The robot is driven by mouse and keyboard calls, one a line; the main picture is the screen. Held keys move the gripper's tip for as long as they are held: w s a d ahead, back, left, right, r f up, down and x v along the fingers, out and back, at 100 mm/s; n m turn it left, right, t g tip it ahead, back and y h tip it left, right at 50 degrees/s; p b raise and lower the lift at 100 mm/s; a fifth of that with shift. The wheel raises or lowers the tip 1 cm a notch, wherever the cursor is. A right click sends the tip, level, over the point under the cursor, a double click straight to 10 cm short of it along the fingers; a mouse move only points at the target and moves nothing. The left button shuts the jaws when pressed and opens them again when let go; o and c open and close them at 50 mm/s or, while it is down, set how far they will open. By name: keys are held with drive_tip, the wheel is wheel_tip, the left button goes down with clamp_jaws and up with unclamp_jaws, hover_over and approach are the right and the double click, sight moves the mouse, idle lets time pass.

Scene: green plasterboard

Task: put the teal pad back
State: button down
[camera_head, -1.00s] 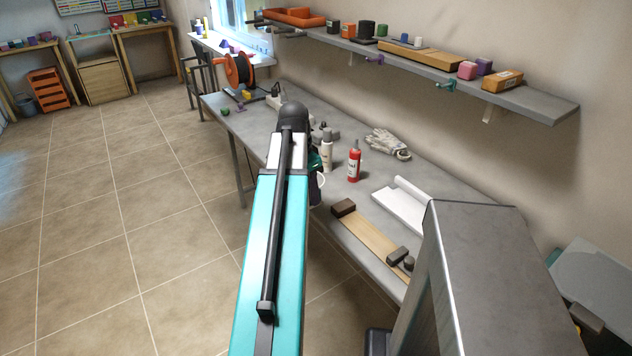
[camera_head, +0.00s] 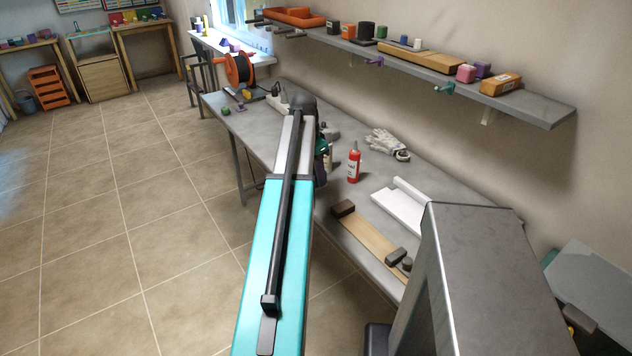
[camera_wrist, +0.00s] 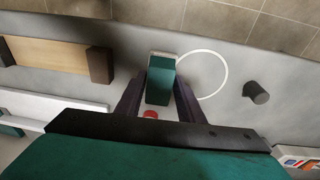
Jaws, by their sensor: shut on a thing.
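The teal pad (camera_wrist: 160,78) is a small block with a pale end, held between the two dark fingers of my gripper (camera_wrist: 160,88) in the wrist view. The gripper is shut on it, above the grey workbench (camera_head: 262,150). A thin white ring (camera_wrist: 225,70) shows on the bench just right of the pad; its left part is hidden behind the pad. In the head view my arm hides the pad, the ring and my fingertips.
A dark cylinder (camera_wrist: 257,92) is right of the ring. A glove (camera_head: 388,145) lies near the wall, under a loaded shelf (camera_head: 540,105).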

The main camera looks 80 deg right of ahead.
drive_tip(key=shift+d, duration=0.1)
idle(0.3)
drive_tip(key=shift+d, duration=0.55)
drive_tip(key=shift+a+f+p, duration=0.2)
drive_tip(key=shift+f+p, duration=0.3)
drive_tip(key=shift+f, duration=1.3)
drive_tip(key=shift+f, duration=0.15)
drive_tip(key=c, duration=1.2)
unclamp_jaws()
drive_tip(key=shift+w+a+r+b, duration=0.1)
drive_tip(key=shift+w+r+b, duration=0.2)
drive_tip(key=shift+r, duration=1.75)
drive_tip(key=shift+w+a+r+b, duration=0.15)
drive_tip(key=shift+w+r+b, duration=0.1)
drive_tip(key=shift+r, duration=1.75)
drive_tip(key=shift+w+a+r+b, duration=0.1)
drive_tip(key=shift+w+r+b, duration=0.15)
drive_tip(key=shift+r, duration=1.8)
